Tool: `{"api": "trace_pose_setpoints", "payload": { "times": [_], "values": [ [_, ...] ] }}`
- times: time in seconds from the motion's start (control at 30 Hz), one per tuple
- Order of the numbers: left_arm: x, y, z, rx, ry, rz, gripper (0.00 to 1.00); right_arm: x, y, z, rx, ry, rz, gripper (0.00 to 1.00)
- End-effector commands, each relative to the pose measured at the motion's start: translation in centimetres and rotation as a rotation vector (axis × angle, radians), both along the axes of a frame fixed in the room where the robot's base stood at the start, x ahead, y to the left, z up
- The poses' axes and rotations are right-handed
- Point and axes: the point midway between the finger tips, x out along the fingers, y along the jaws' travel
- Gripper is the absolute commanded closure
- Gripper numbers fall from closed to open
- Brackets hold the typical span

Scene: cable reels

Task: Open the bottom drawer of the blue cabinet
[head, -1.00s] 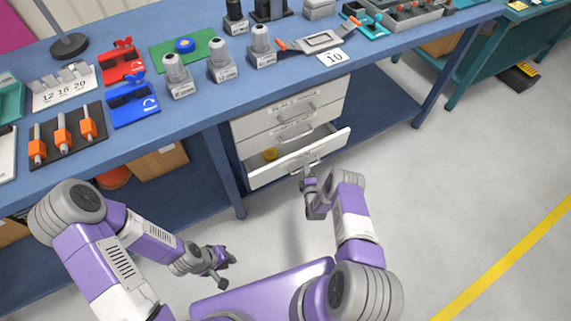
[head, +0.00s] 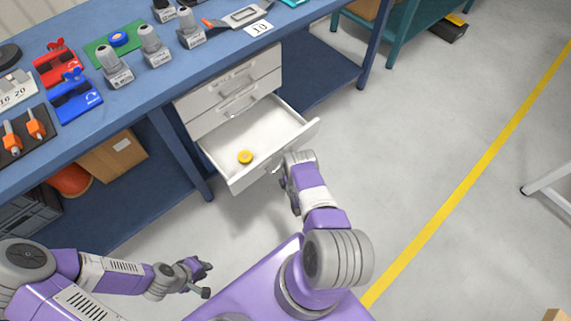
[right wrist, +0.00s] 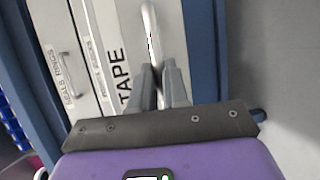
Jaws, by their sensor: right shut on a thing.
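The bottom drawer (head: 230,172) of the cabinet under the blue workbench is pulled well out. It is white inside and holds a yellow roll (head: 245,157). My right gripper (head: 283,171) is at the drawer's front, partly hidden by its own arm. In the right wrist view its fingers (right wrist: 160,88) are shut on the drawer's grey bar handle (right wrist: 150,40), beside a label reading TAPE. My left gripper (head: 207,267) is low over the floor at the left, away from the cabinet and small in view; its jaw gap is unclear.
Two upper drawers (head: 235,100) are shut. The blue workbench (head: 130,95) above carries several tools and holders. A bench leg (head: 180,155) stands left of the drawer, with cardboard boxes (head: 113,155) beyond. Floor (head: 420,130) to the right is clear, crossed by a yellow line.

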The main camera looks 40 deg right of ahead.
Motion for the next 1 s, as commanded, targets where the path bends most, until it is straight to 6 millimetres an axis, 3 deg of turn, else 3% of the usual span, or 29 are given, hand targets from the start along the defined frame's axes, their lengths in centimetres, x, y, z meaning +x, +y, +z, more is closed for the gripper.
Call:
{"api": "trace_pose_setpoints", "payload": {
  "times": [0.33,0.37,0.5,0.83,1.0],
  "values": [
    [0.0,0.0,0.0,0.0,0.0,0.001,0.77,0.0,-0.1,0.0,-0.003,-0.001,-0.001,1.0],
    [0.0,0.0,0.0,0.0,0.0,0.001,0.77,0.0,-0.1,0.0,-0.003,-0.001,-0.001,0.82],
    [0.0,0.0,0.0,0.0,0.001,0.001,0.77,0.0,-0.1,0.0,-0.003,0.0,-0.002,0.61],
    [0.0,0.0,0.2,0.0,0.001,0.001,0.77,-0.3,0.1,0.1,-0.001,0.001,0.0,0.6],
    [0.0,0.0,1.2,0.0,0.0,0.001,0.77,-2.4,0.9,0.6,0.0,0.004,0.001,0.6]
  ]
}}
